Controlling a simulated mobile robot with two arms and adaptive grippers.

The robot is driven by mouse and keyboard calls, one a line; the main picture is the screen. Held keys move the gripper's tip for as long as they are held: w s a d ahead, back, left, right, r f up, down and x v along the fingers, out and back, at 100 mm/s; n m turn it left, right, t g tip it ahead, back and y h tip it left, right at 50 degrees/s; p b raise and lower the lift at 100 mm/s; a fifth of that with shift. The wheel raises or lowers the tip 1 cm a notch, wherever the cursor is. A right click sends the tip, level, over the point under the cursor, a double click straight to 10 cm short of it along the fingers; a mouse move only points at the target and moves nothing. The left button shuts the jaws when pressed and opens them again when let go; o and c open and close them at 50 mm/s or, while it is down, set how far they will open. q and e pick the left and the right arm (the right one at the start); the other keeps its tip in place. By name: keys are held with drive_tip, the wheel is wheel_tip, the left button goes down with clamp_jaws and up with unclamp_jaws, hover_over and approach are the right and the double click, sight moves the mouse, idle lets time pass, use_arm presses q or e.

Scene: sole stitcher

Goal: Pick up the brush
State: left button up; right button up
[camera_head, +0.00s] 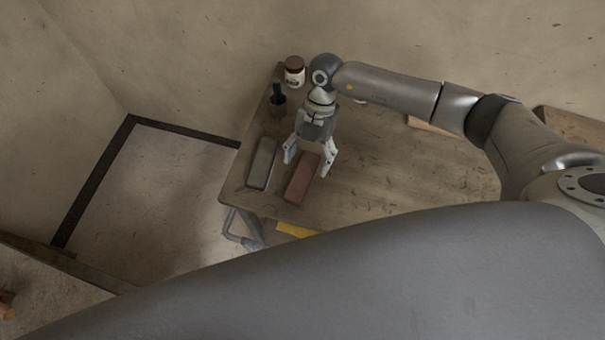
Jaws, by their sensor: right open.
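My right gripper (309,161) is open, with its fingers pointing down over the far end of a reddish-brown block (301,183) on the wooden table (390,185). One finger is on each side of the block's far end; I cannot tell whether they touch it. A dark, slim upright thing (277,90), possibly the brush's handle, stands in a small dark pot (279,107) at the table's far left. It is behind and left of the gripper, apart from it. I cannot tell for sure which thing is the brush. My left gripper is not in view.
A grey block (262,163) lies left of the reddish-brown one. A white jar with a brown lid (294,72) stands near the back edge. A light wooden piece (432,126) lies partly behind my right arm. The table's middle is bare.

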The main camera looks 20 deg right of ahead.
sight(304, 171)
drive_tip(key=p+x, duration=0.1)
drive_tip(key=x, duration=0.3)
drive_tip(key=shift+s+a+f+p, duration=0.1)
drive_tip(key=shift+a+f+p, duration=0.1)
drive_tip(key=shift+p, duration=0.2)
drive_tip(key=shift+s+a+f, duration=0.1)
drive_tip(key=shift+f, duration=0.25)
drive_tip(key=c, duration=1.2)
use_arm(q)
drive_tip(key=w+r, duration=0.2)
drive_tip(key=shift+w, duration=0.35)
use_arm(e)
drive_tip(key=shift+o, duration=0.2)
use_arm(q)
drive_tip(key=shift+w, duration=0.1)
